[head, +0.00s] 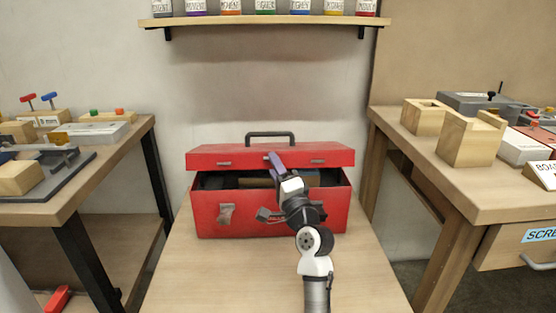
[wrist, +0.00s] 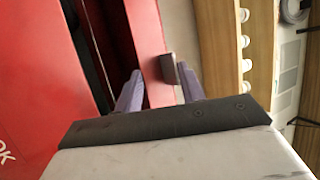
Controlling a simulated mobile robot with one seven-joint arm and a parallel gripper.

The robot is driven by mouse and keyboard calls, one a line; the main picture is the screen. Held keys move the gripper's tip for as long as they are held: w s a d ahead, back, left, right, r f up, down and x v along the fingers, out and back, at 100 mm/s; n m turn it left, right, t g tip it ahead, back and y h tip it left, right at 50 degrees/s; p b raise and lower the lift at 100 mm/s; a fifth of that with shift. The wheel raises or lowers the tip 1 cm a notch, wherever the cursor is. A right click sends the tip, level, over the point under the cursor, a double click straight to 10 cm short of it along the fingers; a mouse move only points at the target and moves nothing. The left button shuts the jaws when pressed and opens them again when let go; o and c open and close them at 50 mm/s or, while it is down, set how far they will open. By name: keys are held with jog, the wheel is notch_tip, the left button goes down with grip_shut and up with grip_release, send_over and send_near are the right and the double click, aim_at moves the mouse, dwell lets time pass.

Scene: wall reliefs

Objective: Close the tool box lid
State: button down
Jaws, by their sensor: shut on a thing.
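The red tool box (head: 245,222) stands on the wooden table against the wall. Its red lid (head: 225,159), with a dark handle on top, is partly raised, and a dark gap shows between the lid and the box. My gripper (head: 272,161) is at the middle of the lid's front edge. In the wrist view my gripper (wrist: 160,84) has its purple fingers on either side of the red lid edge (wrist: 147,45), shut on it. My arm hides part of the box's front right.
A shelf (head: 265,20) with several labelled jars hangs above. A side table (head: 75,170) with wooden blocks and tools stands at left, another (head: 500,190) at right. The table top (head: 205,275) in front of the box is clear.

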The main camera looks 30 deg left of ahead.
notch_tip(320, 180, down, 2)
dwell(0.5)
jog(key=c, duration=1.2)
grip_release()
jog(key=shift+f, duration=0.1)
jog(key=shift+r, duration=0.3)
jog(key=shift+s+d+f, duration=0.1)
jog(key=shift+s+d, duration=0.05)
